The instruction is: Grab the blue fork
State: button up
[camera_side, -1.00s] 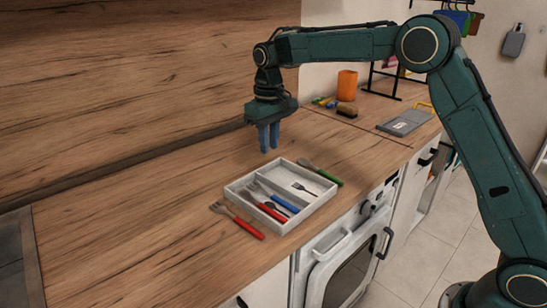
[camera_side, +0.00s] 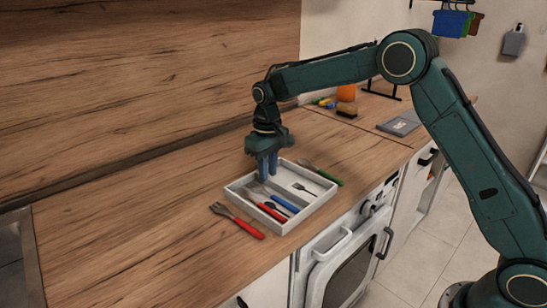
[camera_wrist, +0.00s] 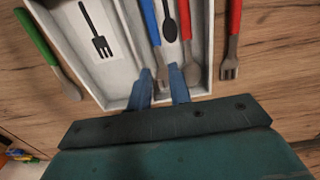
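The blue fork (camera_side: 285,204) lies in the white cutlery tray (camera_side: 236,198), in the compartment with a dark spoon marking. In the wrist view its blue handle (camera_wrist: 150,22) points to the top and its metal tines point towards my gripper. My gripper (camera_side: 268,177) is just above the far side of the tray, fingers pointing down. In the wrist view my gripper (camera_wrist: 161,88) is open, with its two blue fingers apart on either side of the fork's tine end. Nothing is held. The exact height above the fork is hard to tell.
A red-handled spoon (camera_wrist: 186,30) shares the fork's compartment. The other compartment has a dark fork marking (camera_wrist: 97,30). A red fork (camera_side: 240,223) and a green-handled utensil (camera_side: 322,174) lie outside the tray, on opposite sides. The counter left of the tray is clear.

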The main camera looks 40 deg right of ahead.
aim_at(268, 192)
jog(key=shift+f, duration=0.5)
jog(key=shift+w+f, duration=0.15)
jog(key=shift+f, duration=2.4)
grip_shut()
